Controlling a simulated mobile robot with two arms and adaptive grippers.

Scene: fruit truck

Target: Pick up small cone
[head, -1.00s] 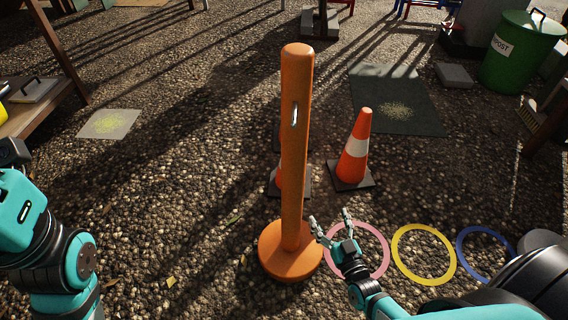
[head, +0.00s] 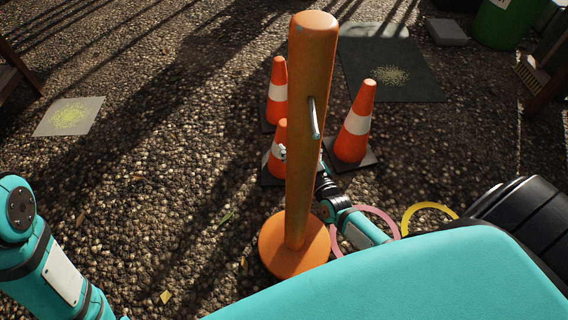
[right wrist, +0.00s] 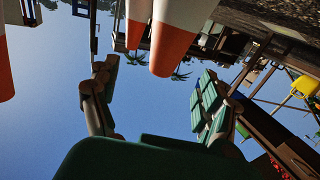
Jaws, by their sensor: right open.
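Three orange-and-white cones on dark square bases stand behind an orange post (head: 303,140) in the head view. The small cone (head: 278,150) is the nearest on the left, partly hidden by the post. The other cones stand behind it (head: 277,92) and to the right (head: 354,125). My right gripper (right wrist: 155,73) is open and empty in the right wrist view. In the head view the post hides most of it; a fingertip (head: 283,152) shows by the small cone, contact unclear. The wrist view shows cones upside down, one (right wrist: 180,40) beyond the fingers. My left gripper is out of view.
The post's round orange base (head: 294,258) stands in front of my right forearm. Pink (head: 377,215) and yellow (head: 428,208) rings lie on the gravel to the right. A dark mat (head: 390,75) lies behind the cones. Gravel to the left is mostly clear.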

